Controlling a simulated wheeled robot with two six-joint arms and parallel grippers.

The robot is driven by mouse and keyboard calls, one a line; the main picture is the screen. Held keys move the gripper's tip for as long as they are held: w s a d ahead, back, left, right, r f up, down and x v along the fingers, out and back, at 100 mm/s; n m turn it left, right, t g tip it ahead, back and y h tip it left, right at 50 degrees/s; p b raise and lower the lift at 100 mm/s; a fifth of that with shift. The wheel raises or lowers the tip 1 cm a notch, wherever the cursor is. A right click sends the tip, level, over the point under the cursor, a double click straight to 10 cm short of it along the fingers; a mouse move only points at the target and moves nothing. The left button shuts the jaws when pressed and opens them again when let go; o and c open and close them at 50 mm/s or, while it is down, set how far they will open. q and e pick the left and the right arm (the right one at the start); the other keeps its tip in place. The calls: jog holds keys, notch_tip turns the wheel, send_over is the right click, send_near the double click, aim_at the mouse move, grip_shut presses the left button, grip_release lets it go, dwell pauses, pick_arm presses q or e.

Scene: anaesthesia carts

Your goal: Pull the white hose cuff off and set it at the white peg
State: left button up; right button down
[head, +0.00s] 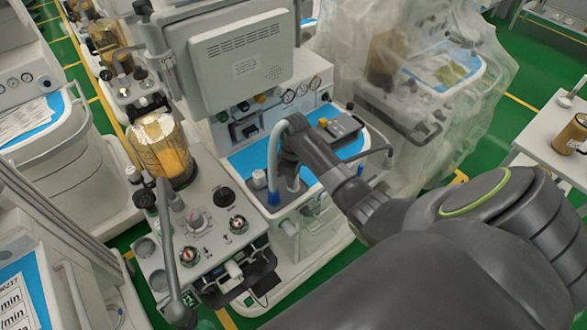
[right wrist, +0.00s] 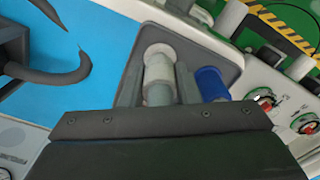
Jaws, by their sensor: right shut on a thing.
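The pale hose (head: 274,150) arches up from a blue cuff (head: 273,198) at its near end to my right gripper (head: 292,152). My right gripper is shut on the hose's white cuff; in the right wrist view, pale material (right wrist: 158,95) shows between its two fingers. The blue cuff also shows in the right wrist view (right wrist: 212,84), just right of the fingers. A short white peg-like post (head: 258,179) stands left of the hose on the grey plate. I cannot tell whether the held cuff still touches a port. My left gripper is out of view.
The blue worktop (head: 240,160) lies around the grey plate (right wrist: 205,55). The grey monitor (head: 240,60) rises behind it. A knobbed panel (head: 205,235) and an amber canister (head: 160,150) stand to the left. A plastic-draped cart (head: 420,80) is behind my right arm.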

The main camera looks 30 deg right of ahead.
jog(key=shift+p, duration=0.55)
dwell(0.9)
jog(key=shift+f+b, duration=0.35)
jog(key=shift+f, duration=0.7)
dwell(0.3)
jog(key=c, duration=1)
grip_release()
jog(key=shift+r, duration=0.1)
notch_tip(320, 180, up, 10)
jog(key=shift+w+b, duration=0.1)
jog(key=shift+b, duration=0.55)
jog(key=shift+r+p, duration=2.35)
jog(key=shift+r, duration=1.3)
